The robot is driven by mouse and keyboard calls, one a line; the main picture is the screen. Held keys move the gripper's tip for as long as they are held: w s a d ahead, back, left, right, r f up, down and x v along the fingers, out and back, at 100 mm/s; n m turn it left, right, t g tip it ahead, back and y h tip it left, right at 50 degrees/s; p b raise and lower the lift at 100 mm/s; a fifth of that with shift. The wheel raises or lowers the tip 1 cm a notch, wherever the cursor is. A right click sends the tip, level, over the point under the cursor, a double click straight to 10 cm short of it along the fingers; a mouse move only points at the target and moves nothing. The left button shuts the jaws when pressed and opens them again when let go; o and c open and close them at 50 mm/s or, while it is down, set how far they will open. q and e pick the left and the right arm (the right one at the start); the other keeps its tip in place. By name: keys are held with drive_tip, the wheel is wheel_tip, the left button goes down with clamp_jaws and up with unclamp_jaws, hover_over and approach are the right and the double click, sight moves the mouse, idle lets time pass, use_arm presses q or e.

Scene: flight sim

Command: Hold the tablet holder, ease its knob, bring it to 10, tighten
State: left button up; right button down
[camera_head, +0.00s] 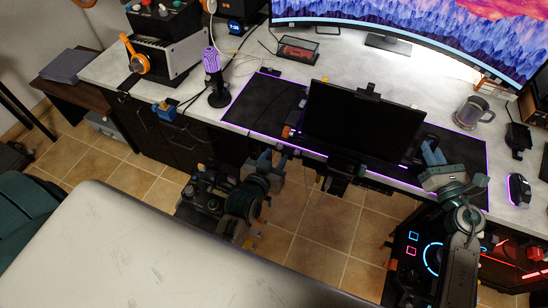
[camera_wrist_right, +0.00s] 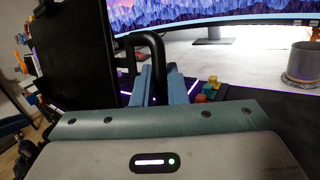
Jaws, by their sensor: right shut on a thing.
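The tablet holder (camera_head: 368,90) carries a dark, blank tablet (camera_head: 362,120) that stands tilted at the front edge of the desk. In the right wrist view its black curved bar (camera_wrist_right: 158,55) runs down between the two blue fingers of my right gripper (camera_wrist_right: 160,88). That gripper is shut on the bar, and in the head view it (camera_head: 430,152) is at the tablet's right side. My left gripper (camera_head: 282,153) is at the desk's front edge, below and left of the tablet; its finger gap is too small to judge. I cannot make out the knob or a scale clearly.
A dark desk mat (camera_head: 258,105) with a purple lit edge lies under the tablet. A purple microphone (camera_head: 212,70) stands left, a mug (camera_head: 472,112) and a mouse (camera_head: 519,188) right. A wide monitor (camera_head: 430,30) is behind. A lit computer case (camera_head: 415,250) stands below the desk.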

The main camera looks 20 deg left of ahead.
sight(289, 127)
use_arm(q)
drive_tip(key=shift+f, duration=0.2)
idle(0.5)
drive_tip(key=shift+f+b, duration=1.15)
drive_tip(key=shift+b, duration=0.1)
drive_tip(key=shift+w+r+t, duration=0.55)
drive_tip(key=shift+w+r, duration=0.15)
drive_tip(key=shift+w, duration=1.2)
drive_tip(key=shift+w+r+t, duration=0.5)
drive_tip(key=shift+w+r, duration=0.15)
drive_tip(key=shift+w, duration=1.3)
drive_tip(key=shift+w+r+t, duration=0.55)
drive_tip(key=shift+w+r, duration=0.15)
drive_tip(key=shift+w, duration=1.2)
drive_tip(key=shift+c, duration=0.5)
